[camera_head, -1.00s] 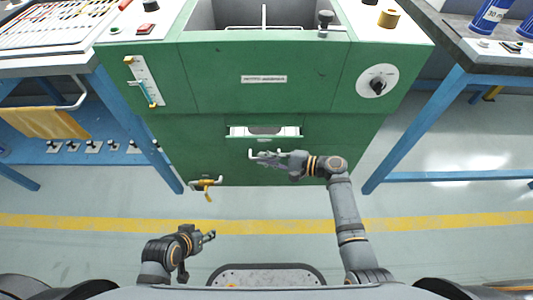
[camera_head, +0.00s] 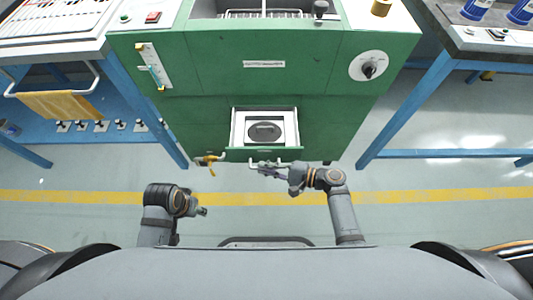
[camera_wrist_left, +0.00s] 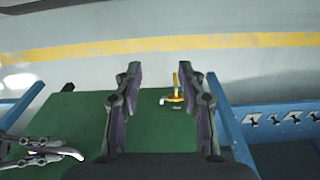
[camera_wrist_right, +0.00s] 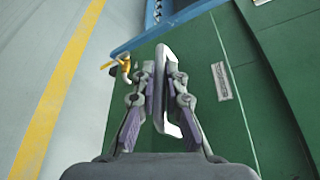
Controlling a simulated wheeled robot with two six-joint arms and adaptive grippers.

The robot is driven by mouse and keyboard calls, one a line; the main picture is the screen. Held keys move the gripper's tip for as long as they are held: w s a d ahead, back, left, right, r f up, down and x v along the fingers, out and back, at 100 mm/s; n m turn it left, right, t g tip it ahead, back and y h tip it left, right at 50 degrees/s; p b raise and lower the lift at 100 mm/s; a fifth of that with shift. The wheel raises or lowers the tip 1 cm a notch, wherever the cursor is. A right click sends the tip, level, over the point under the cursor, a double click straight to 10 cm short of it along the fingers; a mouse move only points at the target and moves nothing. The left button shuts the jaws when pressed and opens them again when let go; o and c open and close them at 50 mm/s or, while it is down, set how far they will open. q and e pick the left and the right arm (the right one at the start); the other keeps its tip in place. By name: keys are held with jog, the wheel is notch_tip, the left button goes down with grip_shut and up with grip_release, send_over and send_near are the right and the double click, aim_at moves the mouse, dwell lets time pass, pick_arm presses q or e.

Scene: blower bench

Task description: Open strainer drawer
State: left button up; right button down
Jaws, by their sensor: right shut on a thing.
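The strainer drawer (camera_head: 237,127) stands pulled out of the green machine's front in the head view. It is a white box with a dark round strainer (camera_head: 264,131) inside. My right gripper (camera_head: 262,166) is at the front of the drawer, shut on its handle (camera_head: 282,163). In the right wrist view the pale handle (camera_wrist_right: 158,88) runs between the fingers. My left gripper (camera_head: 203,211) is low at the left, away from the machine. The left wrist view shows its two fingers (camera_wrist_left: 170,85) spread apart with nothing between them.
The green machine (camera_head: 210,70) fills the middle. A yellow valve (camera_head: 209,160) sticks out at its lower left, near the drawer. Blue-legged benches stand left (camera_head: 160,130) and right (camera_head: 410,105). The floor in front is clear, with a yellow stripe (camera_head: 90,198).

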pick_arm(q)
jog(key=shift+w+a+f, duration=0.15)
jog(key=shift+f, duration=0.6)
jog(key=shift+w+a+f, duration=0.1)
jog(key=shift+f, duration=0.65)
pick_arm(e)
jog(key=shift+s, duration=0.8)
jog(key=c, duration=1.4)
grip_release()
jog(key=shift+d, duration=0.1)
jog(key=v, duration=1.2)
